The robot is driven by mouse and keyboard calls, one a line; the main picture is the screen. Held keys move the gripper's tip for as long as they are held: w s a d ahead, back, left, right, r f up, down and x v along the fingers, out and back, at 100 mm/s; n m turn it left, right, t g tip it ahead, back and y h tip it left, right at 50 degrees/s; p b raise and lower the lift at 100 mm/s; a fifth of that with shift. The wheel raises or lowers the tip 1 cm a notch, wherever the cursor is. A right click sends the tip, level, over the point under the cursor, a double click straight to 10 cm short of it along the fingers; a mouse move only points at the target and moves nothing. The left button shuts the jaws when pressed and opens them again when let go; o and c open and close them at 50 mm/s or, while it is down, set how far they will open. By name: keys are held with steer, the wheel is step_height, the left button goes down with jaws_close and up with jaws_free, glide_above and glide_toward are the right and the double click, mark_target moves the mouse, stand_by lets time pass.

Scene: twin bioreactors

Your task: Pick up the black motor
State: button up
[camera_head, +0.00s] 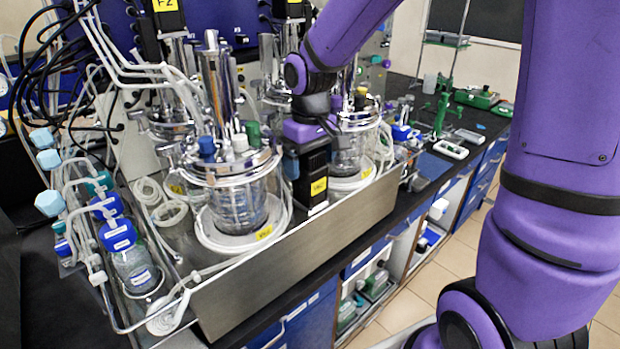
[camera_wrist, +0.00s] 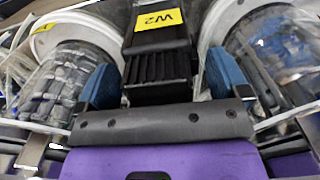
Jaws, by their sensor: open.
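The black motor (camera_head: 317,165) is a boxy block with ribbed sides and a yellow label. In the head view it stands upright between the two glass vessels, below my purple gripper (camera_head: 308,132). In the wrist view the black motor (camera_wrist: 158,68) shows its yellow W2 label and its ribs. There my gripper (camera_wrist: 160,80) is open, with one blue finger pad on each side of the motor. Gaps seem to show beside the pads, and I cannot tell whether either touches it. The motor's lower end is partly hidden by my gripper in the wrist view.
A glass bioreactor vessel (camera_head: 238,205) stands left of the motor, and a second vessel (camera_head: 350,150) stands close on its right. A metal tray wall (camera_head: 270,280) runs in front. Tubing and blue-capped bottles (camera_head: 130,262) crowd the left. The dark bench (camera_head: 450,165) continues to the right.

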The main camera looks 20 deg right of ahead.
steer(key=shift+f, duration=0.65)
steer(key=c, duration=1.6)
steer(key=shift+c, duration=0.3)
steer(key=shift+r, duration=0.2)
